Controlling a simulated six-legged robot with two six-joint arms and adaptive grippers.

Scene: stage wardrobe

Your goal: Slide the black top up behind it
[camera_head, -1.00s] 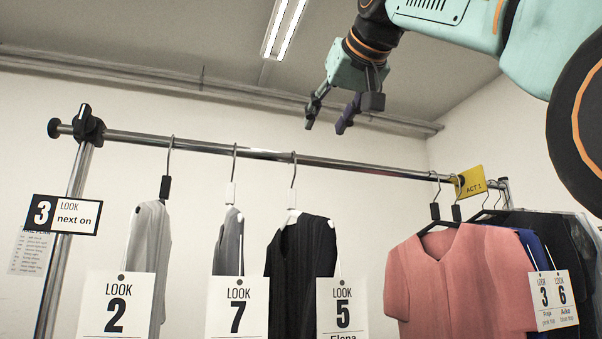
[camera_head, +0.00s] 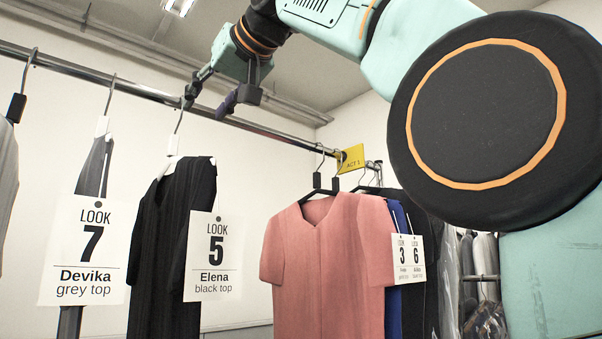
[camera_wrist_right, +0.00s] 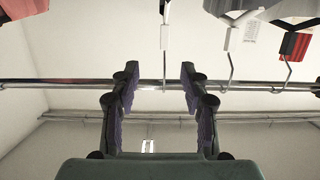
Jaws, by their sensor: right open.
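The black top (camera_head: 147,255) hangs on a white hanger (camera_head: 172,150) from the rail, with the "LOOK 5 Elena" tag (camera_head: 212,262) at its front. The pink top (camera_head: 335,260) hangs to its right, with bare rail between them. My right gripper (camera_head: 206,102) is open and empty at the rail, close to the black top's hook. In the right wrist view a hook (camera_wrist_right: 164,68), apparently the black top's, shows between the two open fingers (camera_wrist_right: 160,85). How far it reaches in between them I cannot tell. My left gripper is not in view.
The rail (camera_head: 265,131) runs across the picture. The grey top (camera_head: 95,170) with the "LOOK 7 Devika" tag (camera_head: 85,255) hangs left of the black top. A yellow "ACT 1" sign (camera_head: 351,158) sits on the rail, near a blue top (camera_head: 399,215) and dark clothes.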

